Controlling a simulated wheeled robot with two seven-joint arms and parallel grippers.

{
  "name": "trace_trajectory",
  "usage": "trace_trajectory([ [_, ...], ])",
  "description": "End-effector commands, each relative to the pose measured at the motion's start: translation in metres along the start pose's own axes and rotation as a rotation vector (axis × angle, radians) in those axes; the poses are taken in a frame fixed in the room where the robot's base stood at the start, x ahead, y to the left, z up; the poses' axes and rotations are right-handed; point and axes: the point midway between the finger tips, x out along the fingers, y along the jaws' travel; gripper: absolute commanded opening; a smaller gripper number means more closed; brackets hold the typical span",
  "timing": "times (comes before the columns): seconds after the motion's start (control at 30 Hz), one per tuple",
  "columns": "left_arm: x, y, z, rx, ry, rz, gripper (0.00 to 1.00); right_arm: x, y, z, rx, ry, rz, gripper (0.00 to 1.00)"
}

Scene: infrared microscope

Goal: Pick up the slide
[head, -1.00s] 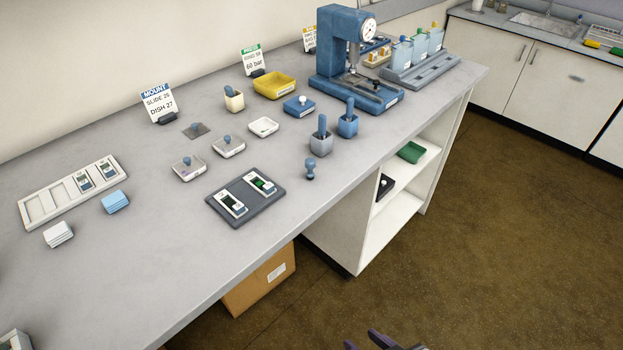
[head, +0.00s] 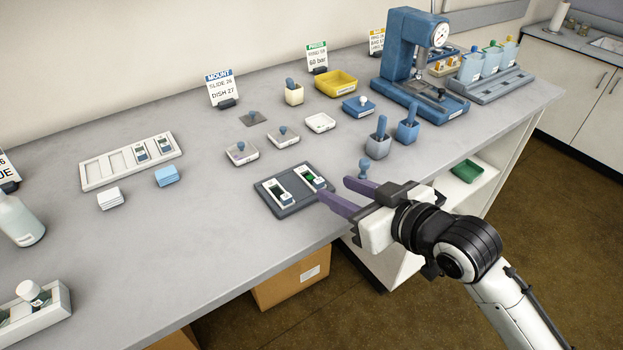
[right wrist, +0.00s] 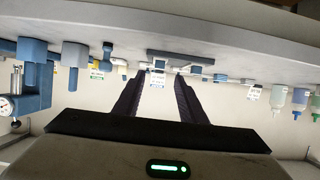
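Two slides with dark windows, a left one (head: 279,190) and a right one with a green patch (head: 310,178), lie side by side on a dark grey tray (head: 287,209) near the table's front edge. Two more slides (head: 139,153) (head: 163,145) sit in the white rack (head: 95,174). My right gripper (head: 333,187) is open and empty, its purple fingers at the tray's right side, apparently above the table edge. In the right wrist view, upside down, its dark fingers (right wrist: 159,72) are spread towards the tray. My left gripper is out of view.
A small blue-knobbed tool (head: 363,169) stands just beyond the fingers. Blue and grey holders (head: 377,146), small white dishes (head: 283,137) and the blue press (head: 405,60) stand farther back. A sign (head: 222,88) reads MOUNT.

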Motion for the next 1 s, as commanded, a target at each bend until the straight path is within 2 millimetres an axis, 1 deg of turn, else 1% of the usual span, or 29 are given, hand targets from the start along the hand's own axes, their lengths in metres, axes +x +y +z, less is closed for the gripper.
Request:
trace_trajectory([
  [0.03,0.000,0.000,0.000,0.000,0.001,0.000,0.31,0.006,0.000,0.000,0.001,0.000,-0.001,0.38],
  [0.17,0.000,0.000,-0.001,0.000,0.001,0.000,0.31,0.014,0.000,0.000,0.001,0.000,0.000,0.38],
  [0.23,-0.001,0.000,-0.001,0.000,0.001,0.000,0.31,0.021,0.000,0.001,0.002,-0.001,0.000,0.38],
  [0.4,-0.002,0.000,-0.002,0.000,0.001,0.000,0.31,0.047,0.001,0.002,0.002,0.000,-0.001,0.38],
  [0.5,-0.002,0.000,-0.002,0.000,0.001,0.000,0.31,0.058,0.001,0.002,0.001,0.000,0.000,0.38],
  [0.6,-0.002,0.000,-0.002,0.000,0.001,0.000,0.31,0.062,0.001,0.002,-0.001,0.001,0.000,0.38],
  [0.8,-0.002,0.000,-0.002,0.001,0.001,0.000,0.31,0.062,0.001,0.003,-0.001,0.001,0.000,0.38],
  [0.97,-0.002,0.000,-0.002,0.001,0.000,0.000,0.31,0.062,0.001,0.003,0.000,0.000,0.000,0.10],
  [1.0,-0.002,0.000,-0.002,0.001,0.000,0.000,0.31,0.062,0.001,0.003,0.000,0.000,0.000,0.04],
])
